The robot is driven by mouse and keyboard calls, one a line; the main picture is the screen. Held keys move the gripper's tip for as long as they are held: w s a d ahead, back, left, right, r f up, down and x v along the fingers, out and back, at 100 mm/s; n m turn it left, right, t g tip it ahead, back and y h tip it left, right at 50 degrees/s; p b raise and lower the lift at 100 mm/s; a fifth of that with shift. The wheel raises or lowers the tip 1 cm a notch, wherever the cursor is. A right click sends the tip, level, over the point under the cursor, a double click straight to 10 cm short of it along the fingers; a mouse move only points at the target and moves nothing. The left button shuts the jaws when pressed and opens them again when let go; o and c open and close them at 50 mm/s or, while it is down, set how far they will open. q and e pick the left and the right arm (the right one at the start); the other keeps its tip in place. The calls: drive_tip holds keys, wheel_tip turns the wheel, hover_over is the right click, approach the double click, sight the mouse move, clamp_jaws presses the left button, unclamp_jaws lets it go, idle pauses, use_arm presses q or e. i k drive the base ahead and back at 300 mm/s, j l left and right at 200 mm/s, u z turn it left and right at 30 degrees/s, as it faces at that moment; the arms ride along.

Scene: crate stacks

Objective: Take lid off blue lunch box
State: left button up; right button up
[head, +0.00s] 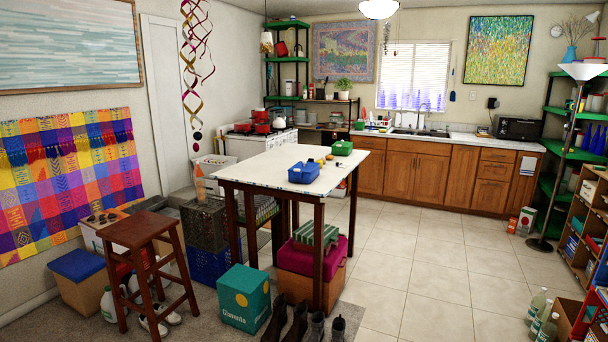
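A small blue box (304,177), which looks like the blue lunch box, sits on the white top of the tall table (262,163), near its front right edge. Its upper side shows darker blue patches. At this size I cannot tell whether a lid is on it. A green box (342,149) sits behind it, near the table's back right corner. Small yellow and dark items (329,158) lie between the two boxes. Neither of my grippers is in view.
A brown stool (136,232), a teal carton (245,298), a magenta-topped box (310,258) and several boots and shoes crowd the floor around the table. Shelves (590,190) and bottles stand at the right. The tiled floor (430,265) right of the table is clear.

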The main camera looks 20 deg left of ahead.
sight(306, 167)
drive_tip(key=i+z, duration=0.35)
drive_tip(key=i, duration=1.45)
drive_tip(key=i+u, duration=0.15)
drive_tip(key=i, duration=0.65)
drive_tip(key=i+l+u, duration=0.15)
drive_tip(key=i, duration=0.6)
drive_tip(key=i+j+u, duration=0.1)
drive_tip(key=i+u, duration=0.75)
drive_tip(key=i+l+u, duration=0.1)
drive_tip(key=i+u, duration=0.6)
